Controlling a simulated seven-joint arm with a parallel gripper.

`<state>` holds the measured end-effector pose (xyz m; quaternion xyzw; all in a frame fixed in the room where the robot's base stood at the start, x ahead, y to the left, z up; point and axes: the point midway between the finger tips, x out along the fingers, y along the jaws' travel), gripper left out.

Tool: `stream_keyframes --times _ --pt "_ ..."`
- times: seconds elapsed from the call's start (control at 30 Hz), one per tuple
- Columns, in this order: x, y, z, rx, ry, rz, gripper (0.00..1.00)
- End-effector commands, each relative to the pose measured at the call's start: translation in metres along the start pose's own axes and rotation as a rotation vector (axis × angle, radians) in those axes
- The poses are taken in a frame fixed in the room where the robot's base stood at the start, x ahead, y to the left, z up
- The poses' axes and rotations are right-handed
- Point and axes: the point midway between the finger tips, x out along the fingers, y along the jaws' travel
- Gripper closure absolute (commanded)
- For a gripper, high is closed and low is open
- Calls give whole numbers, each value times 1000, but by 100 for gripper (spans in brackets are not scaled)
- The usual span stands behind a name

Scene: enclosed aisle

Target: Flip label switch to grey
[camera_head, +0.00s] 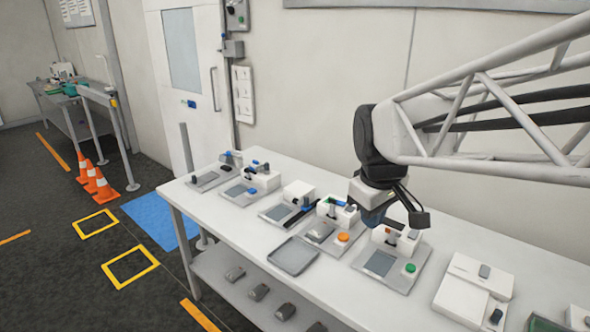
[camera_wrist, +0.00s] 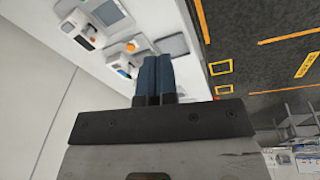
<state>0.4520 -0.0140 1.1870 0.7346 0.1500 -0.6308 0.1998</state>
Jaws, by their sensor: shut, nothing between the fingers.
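No switch in view carries a label I can read, so I cannot tell which is the label switch. Candidates are the small devices along the white table (camera_head: 225,205). One white unit has an orange button (camera_head: 342,237); this button also shows in the wrist view (camera_wrist: 130,46). Another unit has a green button (camera_head: 410,268). My gripper (camera_head: 372,217) is above the table near the orange- and green-button units. Its blue fingers (camera_wrist: 153,78) are together and empty in the wrist view.
A grey tray (camera_head: 293,256) lies at the table's front edge. Several grey items sit on the shelf (camera_head: 225,268) below. A wall stands close behind the table. Traffic cones (camera_head: 103,188) stand on the floor at the left, with open floor between.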

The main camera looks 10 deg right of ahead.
Motion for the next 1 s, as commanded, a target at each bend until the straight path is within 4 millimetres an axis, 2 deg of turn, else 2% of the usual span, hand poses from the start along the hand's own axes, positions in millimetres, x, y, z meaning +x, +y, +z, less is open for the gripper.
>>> stream_keyframes --times 0.1,0.47,0.77,1.0 --pt "0 19 -28 -108 -16 -5 100" --pt "10 72 -105 -444 -59 -29 100" --pt "32 117 -168 -724 -89 -61 100" --pt "56 152 -216 -947 -108 -94 100"
